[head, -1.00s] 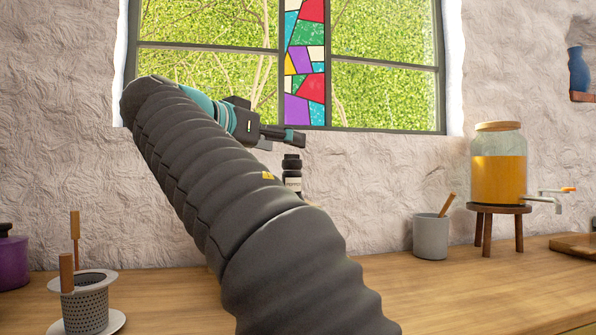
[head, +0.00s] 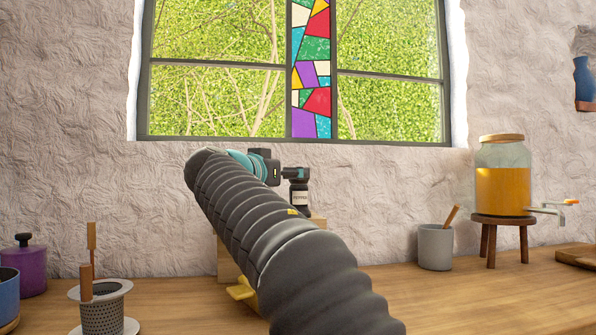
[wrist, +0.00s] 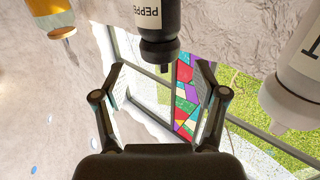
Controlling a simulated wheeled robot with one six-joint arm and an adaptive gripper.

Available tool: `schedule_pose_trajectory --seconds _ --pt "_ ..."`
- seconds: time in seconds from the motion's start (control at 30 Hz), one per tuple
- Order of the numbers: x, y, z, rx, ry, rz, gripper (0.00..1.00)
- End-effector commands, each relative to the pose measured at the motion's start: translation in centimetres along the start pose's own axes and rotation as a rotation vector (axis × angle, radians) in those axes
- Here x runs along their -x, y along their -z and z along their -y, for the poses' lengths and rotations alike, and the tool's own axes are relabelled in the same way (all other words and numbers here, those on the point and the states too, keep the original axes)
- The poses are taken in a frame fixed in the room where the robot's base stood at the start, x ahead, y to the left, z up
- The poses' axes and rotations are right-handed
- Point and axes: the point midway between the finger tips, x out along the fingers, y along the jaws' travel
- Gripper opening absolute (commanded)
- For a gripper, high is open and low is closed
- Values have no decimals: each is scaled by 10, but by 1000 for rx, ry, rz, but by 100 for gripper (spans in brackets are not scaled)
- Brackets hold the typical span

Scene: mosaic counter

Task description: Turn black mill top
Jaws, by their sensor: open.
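The black pepper mill (head: 299,198), with a pale label, stands upright behind my arm in the head view. In the wrist view the mill (wrist: 157,17) hangs upside down from the top edge, its black top (wrist: 158,54) pointing down the picture. My gripper (wrist: 160,76) is open, with one finger to each side of the black top's line and the top near the fingertips. No contact shows. In the head view my gripper (head: 295,174) is at the height of the mill's top and partly covers it.
A white mill (wrist: 300,75) stands close by on the right of the wrist view. A wooden stand (head: 228,262) and a yellow object (head: 242,291) are partly hidden by my arm. A grey cup (head: 435,247) and a juice dispenser (head: 500,190) stand to the right.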

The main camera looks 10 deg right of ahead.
Motion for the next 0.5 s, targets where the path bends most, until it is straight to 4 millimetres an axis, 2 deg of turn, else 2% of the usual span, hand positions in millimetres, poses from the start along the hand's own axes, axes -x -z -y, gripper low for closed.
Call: schedule_pose_trajectory --seconds 0.1,0.2,0.5 --pt "-20 1 0 1 -2 1 72" --pt "-33 1 0 0 -1 1 72" --pt "-48 0 1 1 1 0 72"
